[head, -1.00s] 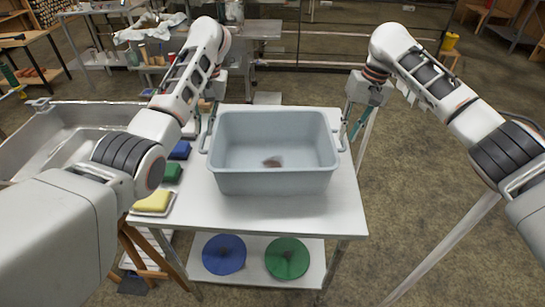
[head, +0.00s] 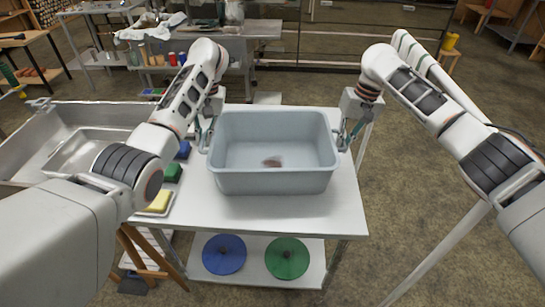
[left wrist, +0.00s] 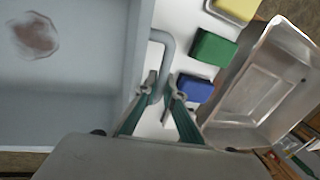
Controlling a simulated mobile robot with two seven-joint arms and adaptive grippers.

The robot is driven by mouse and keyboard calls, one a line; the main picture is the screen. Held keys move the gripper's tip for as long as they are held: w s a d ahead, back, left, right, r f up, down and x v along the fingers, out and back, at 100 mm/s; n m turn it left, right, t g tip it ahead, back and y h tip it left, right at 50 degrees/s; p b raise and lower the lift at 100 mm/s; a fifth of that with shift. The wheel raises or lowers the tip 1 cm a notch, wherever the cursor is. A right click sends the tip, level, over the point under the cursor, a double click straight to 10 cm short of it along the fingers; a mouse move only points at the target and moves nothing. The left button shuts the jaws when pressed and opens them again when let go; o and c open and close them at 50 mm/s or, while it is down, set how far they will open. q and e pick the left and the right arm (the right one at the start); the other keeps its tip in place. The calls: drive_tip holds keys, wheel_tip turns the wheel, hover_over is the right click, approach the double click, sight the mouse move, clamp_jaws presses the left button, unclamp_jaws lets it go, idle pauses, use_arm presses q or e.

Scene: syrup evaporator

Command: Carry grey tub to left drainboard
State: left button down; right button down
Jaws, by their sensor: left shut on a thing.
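The grey tub (head: 275,181) stands upright on the white table, with a dark brown patch on its floor. It also shows in the left wrist view (left wrist: 70,100). My left gripper (head: 207,143) is at the tub's left side, shut on its handle; in the left wrist view its fingers (left wrist: 161,88) are on either side of the handle bar (left wrist: 168,48). My right gripper (head: 347,140) is at the tub's right handle; whether its fingers are closed on it is too small to tell. A steel sink unit (head: 30,150) is at the left; I cannot tell which part is the left drainboard.
The white table (head: 310,212) has free room in front of the tub. Blue (left wrist: 194,88), green (left wrist: 213,47) and yellow (head: 158,202) sponges lie on its left edge, between tub and sink. A blue disc (head: 224,254) and a green disc (head: 287,258) lie on the lower shelf.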

use_arm(q)
drive_tip(key=shift+w+r, duration=0.1)
drive_tip(key=shift+r, duration=0.1)
use_arm(e)
drive_tip(key=shift+w+r, duration=0.1)
drive_tip(key=shift+r, duration=0.15)
